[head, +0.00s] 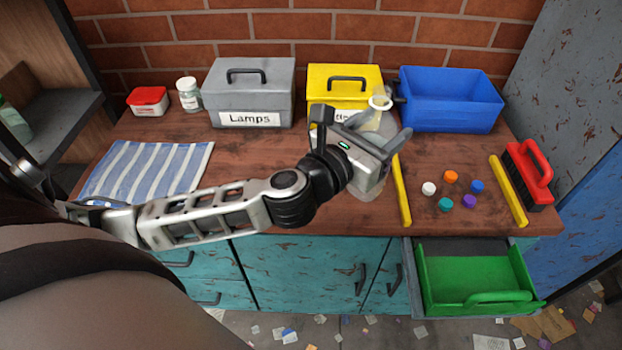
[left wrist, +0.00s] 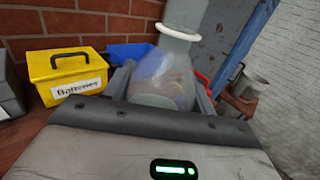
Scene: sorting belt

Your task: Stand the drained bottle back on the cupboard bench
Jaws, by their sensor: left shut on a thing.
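A clear bottle (head: 372,186) with a pale ring round its neck is between the fingers of my left gripper (head: 362,128), over the middle of the wooden bench (head: 290,212). My left gripper is shut on it and hides much of its body. In the left wrist view the clear bottle (left wrist: 160,80) looks roughly upright, its neck running out of the top of the picture. I see no clear liquid level in it. I cannot tell whether its base touches the bench. My right gripper is not in view.
Behind stand a grey Lamps box (head: 250,88), a yellow box (head: 340,82) and a blue bin (head: 450,100). Yellow bars (head: 402,190), several coloured caps (head: 450,177) and a red-handled brush (head: 528,172) lie right. A striped cloth (head: 150,172) lies left. A green drawer (head: 470,275) is open.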

